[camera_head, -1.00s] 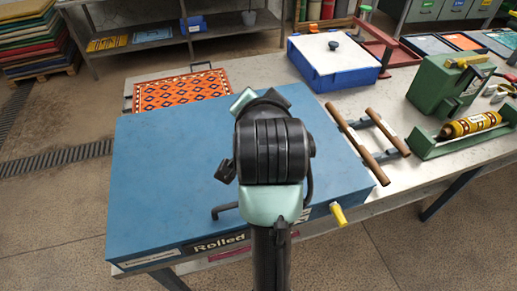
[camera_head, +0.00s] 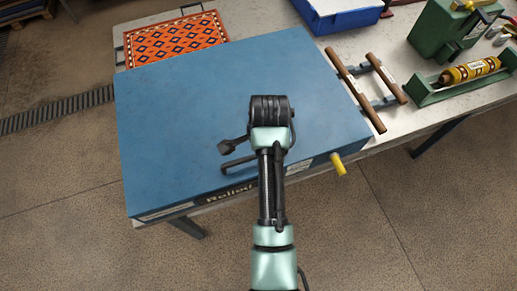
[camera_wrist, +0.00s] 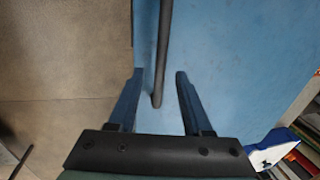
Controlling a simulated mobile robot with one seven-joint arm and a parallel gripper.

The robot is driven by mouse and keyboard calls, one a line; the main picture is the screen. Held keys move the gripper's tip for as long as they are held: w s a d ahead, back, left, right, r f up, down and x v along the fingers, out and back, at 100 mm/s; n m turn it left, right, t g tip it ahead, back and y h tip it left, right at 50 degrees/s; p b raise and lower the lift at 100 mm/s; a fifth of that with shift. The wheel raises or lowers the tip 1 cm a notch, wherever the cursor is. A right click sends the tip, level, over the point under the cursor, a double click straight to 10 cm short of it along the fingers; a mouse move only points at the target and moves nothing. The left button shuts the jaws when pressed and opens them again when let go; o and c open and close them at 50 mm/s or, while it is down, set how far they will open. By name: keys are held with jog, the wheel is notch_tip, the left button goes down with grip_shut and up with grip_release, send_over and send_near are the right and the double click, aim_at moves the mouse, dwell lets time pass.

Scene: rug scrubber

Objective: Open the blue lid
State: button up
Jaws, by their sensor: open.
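The blue lid (camera_head: 190,100) is a broad flat panel lying closed over a box on the table, and it fills much of the wrist view (camera_wrist: 235,50). A dark bar handle (camera_head: 238,163) stands out at its front edge, and it also shows in the wrist view (camera_wrist: 163,50). My gripper (camera_wrist: 159,76) is open, with one finger on each side of the handle's near end in the picture. I cannot tell whether either finger touches the bar.
A yellow knob (camera_head: 338,164) sticks out at the front edge, right of my arm. A rack with wooden bars (camera_head: 356,90), a green stand with a yellow roll (camera_head: 470,72) and a blue box (camera_head: 340,17) stand to the right. An orange patterned rug (camera_head: 175,40) lies behind.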

jog(key=shift+w+a+f, duration=0.1)
jog(key=shift+w+f, duration=0.05)
jog(key=shift+f, duration=0.65)
jog(key=shift+w+f, duration=0.15)
jog(key=shift+f, duration=0.65)
grip_shut()
